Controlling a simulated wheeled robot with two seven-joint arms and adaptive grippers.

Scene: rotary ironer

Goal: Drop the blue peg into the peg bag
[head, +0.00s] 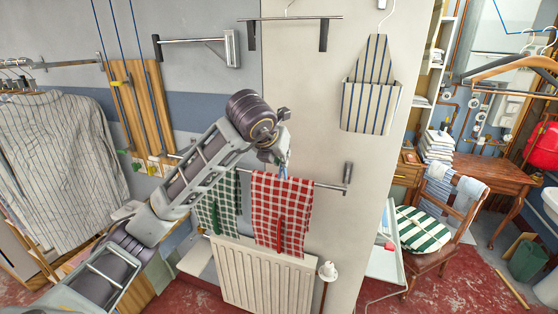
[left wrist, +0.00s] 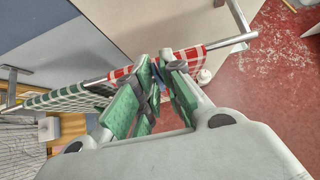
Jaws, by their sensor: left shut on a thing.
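The blue peg (head: 283,171) is at the top edge of the red checked cloth (head: 279,212), by the rail. My left gripper (head: 281,158) is shut on it, just above the rail. In the left wrist view, the green-padded fingers (left wrist: 156,72) close around the peg, mostly hiding it. I cannot tell whether the peg still grips the cloth. The peg bag (head: 370,103), cream with blue stripes, hangs from a white hanger on the wall, up and right of the gripper. My right gripper is not in view.
The rail (head: 328,186) also holds a green checked cloth (head: 219,211). A white radiator (head: 262,277) stands below. A hanging bar (head: 290,19) is above. The wall between the gripper and the bag is clear. A chair (head: 428,225) stands at the right.

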